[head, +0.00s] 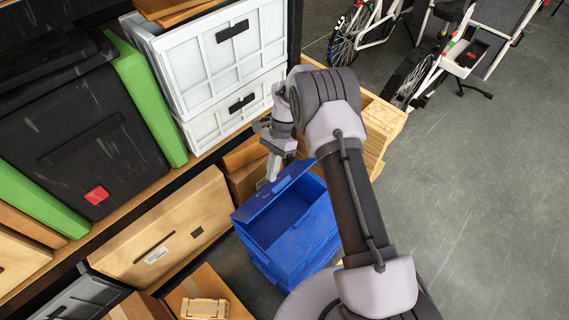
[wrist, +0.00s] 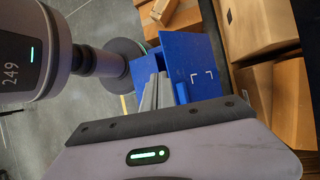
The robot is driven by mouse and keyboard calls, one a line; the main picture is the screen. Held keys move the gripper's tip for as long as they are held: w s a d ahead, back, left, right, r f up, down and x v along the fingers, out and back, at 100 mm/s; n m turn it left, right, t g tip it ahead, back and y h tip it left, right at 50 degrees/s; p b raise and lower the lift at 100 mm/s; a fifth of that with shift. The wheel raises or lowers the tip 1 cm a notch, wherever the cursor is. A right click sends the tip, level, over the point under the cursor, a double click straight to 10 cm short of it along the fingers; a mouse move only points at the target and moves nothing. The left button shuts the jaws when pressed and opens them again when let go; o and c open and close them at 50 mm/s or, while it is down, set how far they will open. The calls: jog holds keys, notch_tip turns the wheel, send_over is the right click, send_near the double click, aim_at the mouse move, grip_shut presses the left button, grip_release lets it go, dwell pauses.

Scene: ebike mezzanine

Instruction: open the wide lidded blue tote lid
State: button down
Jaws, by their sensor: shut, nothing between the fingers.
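The wide blue tote (head: 302,250) stands on the floor below the shelving in the head view. In the wrist view the grey fingers (wrist: 153,92) are together beside the lid (wrist: 198,72), which bears white corner marks. I cannot tell whether the fingers touch the lid. My arm hides part of the tote's right side.
Cardboard boxes (head: 165,235) fill the low shelf left of the tote. White crates (head: 225,50) and a black case (head: 85,140) stand on the shelf above. A wooden crate (head: 380,125) is behind my arm. Bicycles (head: 430,65) stand at the back right; the right floor is clear.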

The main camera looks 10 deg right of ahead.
jog(key=s+d+f+m+t+y+p, duration=0.1)
jog(key=s+d+f+m+t+y, duration=0.1)
jog(key=s+d+f+m+t, duration=0.45)
jog(key=s+d+f+m+t+y+p, duration=0.2)
jog(key=d+f+m+t, duration=0.2)
jog(key=d+m+t, duration=0.45)
jog(key=w+a+f+m+g+b, duration=0.1)
jog(key=w+a+f+m+b, duration=0.1)
jog(key=w+a, duration=0.4)
jog(key=w+f+b, duration=0.1)
jog(key=w+b, duration=0.1)
jog(key=w, duration=0.1)
jog(key=shift+a+f, duration=0.15)
jog(key=shift+w, duration=0.1)
